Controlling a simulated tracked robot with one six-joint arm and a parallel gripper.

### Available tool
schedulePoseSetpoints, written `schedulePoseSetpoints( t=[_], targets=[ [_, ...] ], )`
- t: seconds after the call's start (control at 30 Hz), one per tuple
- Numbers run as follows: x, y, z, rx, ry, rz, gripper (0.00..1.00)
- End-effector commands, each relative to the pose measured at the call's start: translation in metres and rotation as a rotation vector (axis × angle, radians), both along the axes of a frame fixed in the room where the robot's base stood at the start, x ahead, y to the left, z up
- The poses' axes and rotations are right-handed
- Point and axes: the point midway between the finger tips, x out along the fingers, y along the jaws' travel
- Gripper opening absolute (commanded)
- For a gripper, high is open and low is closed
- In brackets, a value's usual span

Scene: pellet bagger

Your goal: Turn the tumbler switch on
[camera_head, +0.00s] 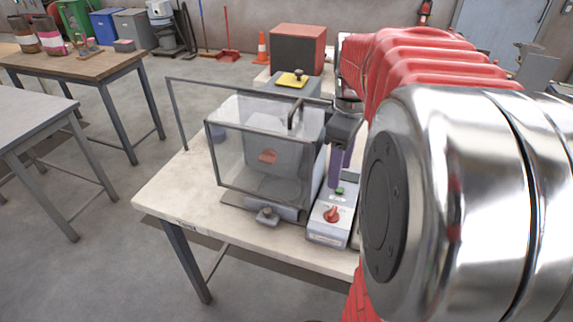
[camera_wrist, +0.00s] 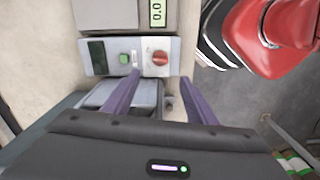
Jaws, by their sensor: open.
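A small light-grey control box (camera_head: 327,232) stands at the table's front right, beside the clear-walled machine. It carries a red knob (camera_head: 331,215) and a green button (camera_head: 339,191). In the wrist view the box (camera_wrist: 172,46) shows the red knob (camera_wrist: 160,58), the green button (camera_wrist: 124,58) and a dark panel (camera_wrist: 96,55). I cannot tell for sure which control is the tumbler switch. My gripper (camera_wrist: 159,77) is open and empty, its purple fingers pointing at the box. The red knob shows between and beyond the fingertips; one tip shows close to the green button.
The bagger's clear guard (camera_head: 217,155) stands left of the control box on the pale table (camera_head: 165,197). A yellow plate with a dark knob (camera_head: 292,79) is behind it. A small display (camera_wrist: 157,12) reads 0.0. Other tables (camera_head: 85,66) stand at the left, with open floor between.

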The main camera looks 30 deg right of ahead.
Motion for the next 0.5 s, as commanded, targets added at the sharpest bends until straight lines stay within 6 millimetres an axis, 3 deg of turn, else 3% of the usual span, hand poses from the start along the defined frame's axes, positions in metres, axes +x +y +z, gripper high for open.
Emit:
schedulePoseSetpoints(
  t=[0.3,0.5],
  targets=[
    [0.0,0.001,-0.002,0.0,0.0,-0.001,0.52],
    [0.0,0.001,-0.017,0.0,0.001,-0.001,0.52]
  ],
)
